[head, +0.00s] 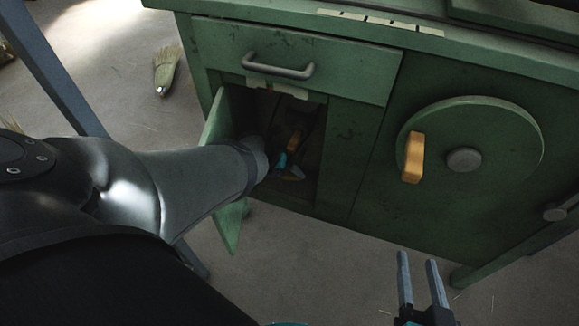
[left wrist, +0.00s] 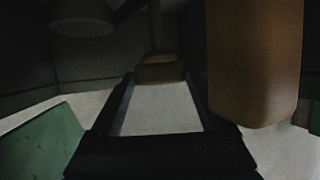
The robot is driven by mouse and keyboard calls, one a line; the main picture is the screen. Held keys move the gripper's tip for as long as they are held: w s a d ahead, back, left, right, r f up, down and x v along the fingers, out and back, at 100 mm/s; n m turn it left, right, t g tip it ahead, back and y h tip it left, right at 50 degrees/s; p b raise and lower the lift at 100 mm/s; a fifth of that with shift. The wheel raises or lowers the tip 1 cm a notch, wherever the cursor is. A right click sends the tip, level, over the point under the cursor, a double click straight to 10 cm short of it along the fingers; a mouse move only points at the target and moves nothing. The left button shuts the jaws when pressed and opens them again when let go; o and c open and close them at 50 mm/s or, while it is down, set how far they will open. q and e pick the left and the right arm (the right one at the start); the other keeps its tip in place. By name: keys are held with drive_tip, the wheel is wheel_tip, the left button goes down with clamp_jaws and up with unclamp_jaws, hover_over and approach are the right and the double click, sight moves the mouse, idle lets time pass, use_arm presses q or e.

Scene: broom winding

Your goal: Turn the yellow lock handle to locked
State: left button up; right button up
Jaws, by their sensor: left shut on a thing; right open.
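My left arm reaches through the open door into the dark lower compartment of the green cabinet (head: 345,165). My left gripper (head: 296,174) is inside it, partly hidden in shadow. In the left wrist view its fingers (left wrist: 160,80) are shut on a small yellow-brown piece (left wrist: 160,68), which looks like the yellow lock handle. A larger orange-brown block (left wrist: 255,65) hangs close on the right; an orange piece (head: 294,141) shows in the compartment in the head view. I cannot tell the handle's angle. My right gripper (head: 420,275) is open and empty, below the cabinet front.
The green door (head: 215,125) stands open left of the compartment. A drawer with a grey pull (head: 278,70) is above. A round green wheel (head: 490,125) with an orange grip (head: 413,158) is on the right. A straw brush (head: 166,72) lies on the floor.

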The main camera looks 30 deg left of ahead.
use_arm(q)
drive_tip(key=shift+s+f+h, duration=0.1)
drive_tip(key=shift+s+h, duration=0.05)
drive_tip(key=shift+h, duration=0.15)
use_arm(e)
drive_tip(key=shift+a+r+t, duration=0.2)
drive_tip(key=shift+t, duration=0.1)
use_arm(q)
drive_tip(key=o, duration=1.2)
